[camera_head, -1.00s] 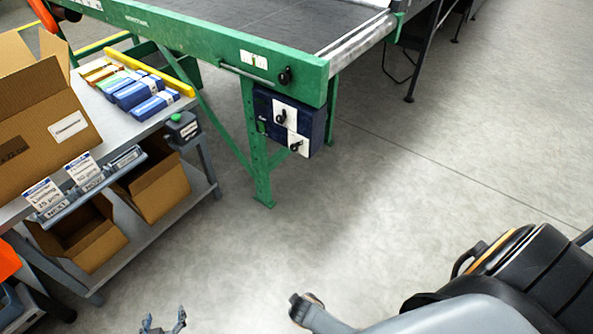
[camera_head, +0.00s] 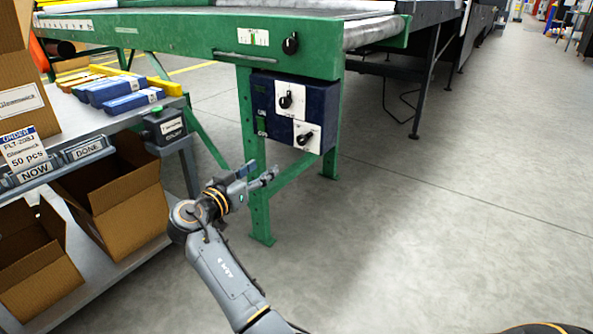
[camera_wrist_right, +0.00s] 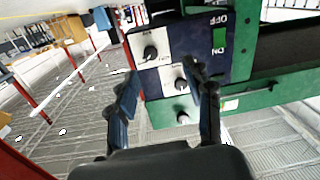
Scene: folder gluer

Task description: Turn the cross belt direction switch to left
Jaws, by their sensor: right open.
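A dark blue control box (camera_head: 265,105) hangs under the green conveyor frame. It carries two white plates, with an upper black knob (camera_head: 286,100) and a lower black knob (camera_head: 305,138). Their labels are too small to read, so I cannot tell which is the cross belt direction switch. My right gripper (camera_head: 265,169) is open and empty, below and left of the box. In the right wrist view the box (camera_wrist_right: 200,45) appears upside down beyond the open fingers (camera_wrist_right: 163,75), apart from them. My left gripper is out of view.
Another black knob (camera_head: 290,44) sits on the green frame (camera_head: 200,38) above the box. A green leg (camera_head: 257,200) stands beside my gripper. At left is a grey table (camera_head: 85,125) with cartons and blue packs. The floor at right is clear.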

